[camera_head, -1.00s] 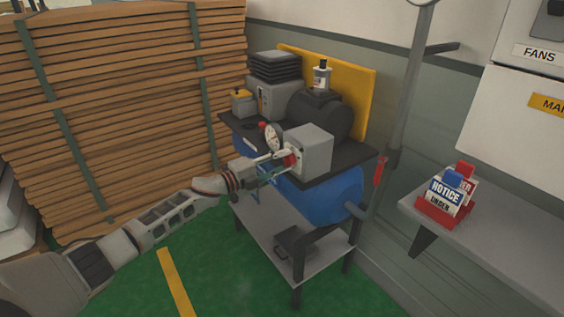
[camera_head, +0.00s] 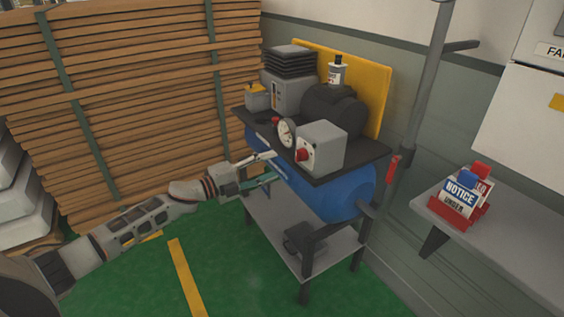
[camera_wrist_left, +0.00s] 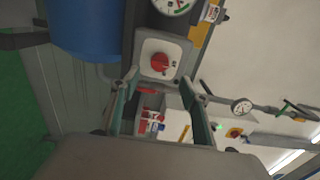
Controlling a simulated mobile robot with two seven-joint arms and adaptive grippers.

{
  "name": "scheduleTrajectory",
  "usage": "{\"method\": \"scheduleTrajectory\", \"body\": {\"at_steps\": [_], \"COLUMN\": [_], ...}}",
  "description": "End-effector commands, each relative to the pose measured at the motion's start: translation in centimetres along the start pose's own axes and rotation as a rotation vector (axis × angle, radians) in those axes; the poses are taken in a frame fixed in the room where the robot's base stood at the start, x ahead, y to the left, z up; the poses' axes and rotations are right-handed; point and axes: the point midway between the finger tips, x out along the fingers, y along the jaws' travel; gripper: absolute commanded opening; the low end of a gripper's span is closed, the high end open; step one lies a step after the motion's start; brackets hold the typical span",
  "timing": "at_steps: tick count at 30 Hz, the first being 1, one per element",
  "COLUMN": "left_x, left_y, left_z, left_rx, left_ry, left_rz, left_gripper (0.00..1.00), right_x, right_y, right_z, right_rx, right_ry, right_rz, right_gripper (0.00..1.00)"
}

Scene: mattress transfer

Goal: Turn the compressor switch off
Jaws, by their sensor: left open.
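The compressor has a blue tank (camera_head: 322,194) and a grey switch box (camera_head: 324,146) with a red rotary switch (camera_head: 302,154) on its front. In the left wrist view the red knob (camera_wrist_left: 159,62) sits on a white plate, its grip tilted a little off level. A pressure gauge (camera_head: 287,133) stands beside the box. My left gripper (camera_head: 273,166) is open and empty, below and left of the switch, apart from it. In the wrist view its fingers (camera_wrist_left: 158,92) are spread below the knob. My right gripper is not in view.
Stacked wooden boards (camera_head: 130,100) fill the left. A vertical grey pipe (camera_head: 424,90) and a red-handled valve (camera_head: 393,168) stand right of the compressor. A grey shelf (camera_head: 500,245) holds a red rack of notice tags (camera_head: 463,198). Green floor is free in front.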

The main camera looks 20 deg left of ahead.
Motion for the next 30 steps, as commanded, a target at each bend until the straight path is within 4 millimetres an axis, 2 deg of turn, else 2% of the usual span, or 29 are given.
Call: {"method": "scheduleTrajectory", "body": {"at_steps": [3, 7, 23, 26, 30], "left_x": [-1.4, -2.2, -2.3, -2.2, -2.6], "left_y": [0.1, 0.0, 0.1, 1.1, 5.2], "left_z": [0.0, 0.0, -0.1, -1.1, -4.7], "left_rx": [0.001, 0.001, -0.003, -0.043, -0.211], "left_ry": [0.000, 0.000, 0.000, -0.006, -0.050], "left_rz": [0.001, 0.000, 0.000, -0.003, -0.006], "left_gripper": [0.46, 0.46, 0.46, 0.46, 0.46], "right_x": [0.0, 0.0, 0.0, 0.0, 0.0], "right_y": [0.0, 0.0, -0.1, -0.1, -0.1], "right_z": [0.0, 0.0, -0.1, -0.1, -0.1], "right_rx": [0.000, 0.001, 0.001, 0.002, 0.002], "right_ry": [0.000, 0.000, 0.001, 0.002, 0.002], "right_rz": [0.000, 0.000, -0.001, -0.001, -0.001], "right_gripper": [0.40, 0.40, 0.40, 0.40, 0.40]}}
